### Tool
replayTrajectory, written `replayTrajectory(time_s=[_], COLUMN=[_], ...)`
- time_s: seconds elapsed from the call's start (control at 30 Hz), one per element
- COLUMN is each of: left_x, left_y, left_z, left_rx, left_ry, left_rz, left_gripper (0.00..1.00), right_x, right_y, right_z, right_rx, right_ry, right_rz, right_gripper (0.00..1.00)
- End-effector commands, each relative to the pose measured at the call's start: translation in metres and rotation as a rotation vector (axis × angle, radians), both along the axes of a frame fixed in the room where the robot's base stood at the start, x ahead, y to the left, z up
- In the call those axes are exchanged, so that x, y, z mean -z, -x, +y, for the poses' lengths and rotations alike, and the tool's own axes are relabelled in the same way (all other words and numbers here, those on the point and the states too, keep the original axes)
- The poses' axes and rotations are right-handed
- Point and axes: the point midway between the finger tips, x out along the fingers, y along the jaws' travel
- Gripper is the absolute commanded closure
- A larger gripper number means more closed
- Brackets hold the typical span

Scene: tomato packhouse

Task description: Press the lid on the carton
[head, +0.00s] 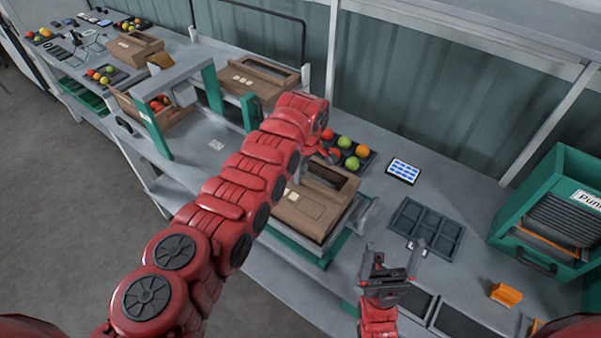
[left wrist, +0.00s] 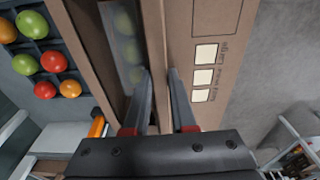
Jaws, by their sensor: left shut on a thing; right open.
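The brown carton (head: 298,222) stands on a green-edged stand on the bench, partly hidden by my left arm. Its lid (head: 335,172) is on top, with a long window and pale labels. In the left wrist view, the lid (left wrist: 220,20) fills the middle, with round greenish shapes dimly seen in the window. My left gripper (left wrist: 160,75) is shut on a cardboard strip of the lid beside the window. Its fingertips are hidden in the head view. I cannot tell whether the lid sits fully down. My right gripper (head: 388,262) is open and empty, right of the carton.
A dark tray of tomatoes (head: 349,154) lies behind the carton. A tablet (head: 403,171), an empty dark tray (head: 425,229), an orange item (head: 506,295) and a green crate (head: 555,215) are to the right. More cartons (head: 258,78) stand at the left.

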Motion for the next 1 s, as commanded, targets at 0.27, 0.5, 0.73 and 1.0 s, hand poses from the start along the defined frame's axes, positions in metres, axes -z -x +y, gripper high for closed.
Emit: replayTrajectory(time_s=[0.27,0.5,0.73,1.0], left_x=[0.0037,0.0052,0.0052,0.0052], left_y=[0.0000,-0.0001,-0.0001,-0.0001], left_z=[-0.0001,0.0000,0.0000,0.0000], left_rx=[0.000,0.000,0.000,0.000], left_ry=[0.000,0.000,0.000,0.000], left_rz=[0.000,0.000,0.000,0.000], left_gripper=[1.00,0.67,0.41,0.61], right_x=[0.0032,0.0044,0.0043,0.0045], right_y=[0.0000,0.0000,0.0000,-0.0001], right_z=[0.0000,0.0000,0.0000,0.0000], right_rx=[0.000,0.000,0.000,0.000], right_ry=[0.000,0.000,0.000,0.000], right_rz=[0.000,0.000,0.000,0.000], right_gripper=[0.11,0.11,0.11,0.11])
